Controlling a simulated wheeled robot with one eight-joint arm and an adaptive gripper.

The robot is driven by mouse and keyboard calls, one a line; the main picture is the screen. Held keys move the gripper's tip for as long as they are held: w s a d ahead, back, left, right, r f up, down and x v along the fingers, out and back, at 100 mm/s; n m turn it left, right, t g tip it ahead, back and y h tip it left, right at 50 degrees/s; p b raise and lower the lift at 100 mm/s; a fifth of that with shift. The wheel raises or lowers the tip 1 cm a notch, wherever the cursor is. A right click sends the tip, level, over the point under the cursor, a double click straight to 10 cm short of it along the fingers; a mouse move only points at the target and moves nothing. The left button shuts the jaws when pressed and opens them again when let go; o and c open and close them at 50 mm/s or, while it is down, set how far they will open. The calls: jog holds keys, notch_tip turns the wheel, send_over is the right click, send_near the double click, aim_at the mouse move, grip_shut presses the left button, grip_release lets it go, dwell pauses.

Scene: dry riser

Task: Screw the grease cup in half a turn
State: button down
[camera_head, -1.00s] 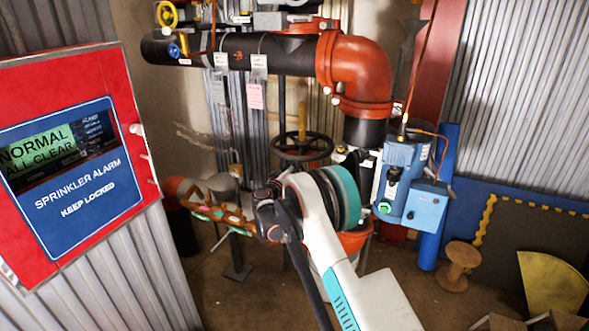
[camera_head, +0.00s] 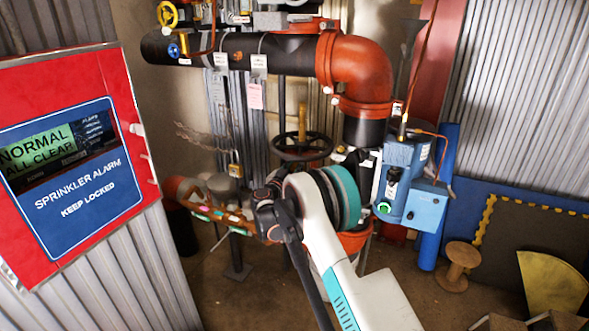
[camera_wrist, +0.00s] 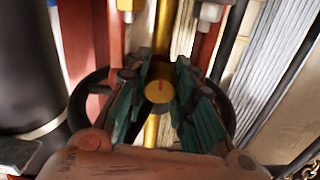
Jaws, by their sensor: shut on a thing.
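The grease cup (camera_wrist: 159,92) shows in the wrist view as a round yellow disc with a short red mark on its face. The mark points roughly up and down in the picture. My gripper (camera_wrist: 162,76) has green-padded fingers on the left and right of the cup and is shut on it. The fingers hide the cup's sides, and what it is threaded into is not visible. In the head view my arm reaches toward the low pipework at centre left; the cup cannot be made out there.
A black handwheel (camera_head: 301,146) stands behind my arm. A large dark pipe with a red elbow (camera_head: 362,75) crosses above. A blue box (camera_head: 425,203) is right of my arm, and a red alarm panel (camera_head: 70,150) is at the left. A wooden spool (camera_head: 456,266) stands on the floor.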

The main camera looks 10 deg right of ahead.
jog(key=shift+f+m, duration=0.1)
jog(key=shift+m, duration=0.2)
jog(key=c, duration=1.3)
grip_release()
jog(key=shift+s+a, duration=0.1)
jog(key=v, duration=1.1)
jog(key=shift+s+a, duration=0.2)
jog(key=shift+s, duration=0.15)
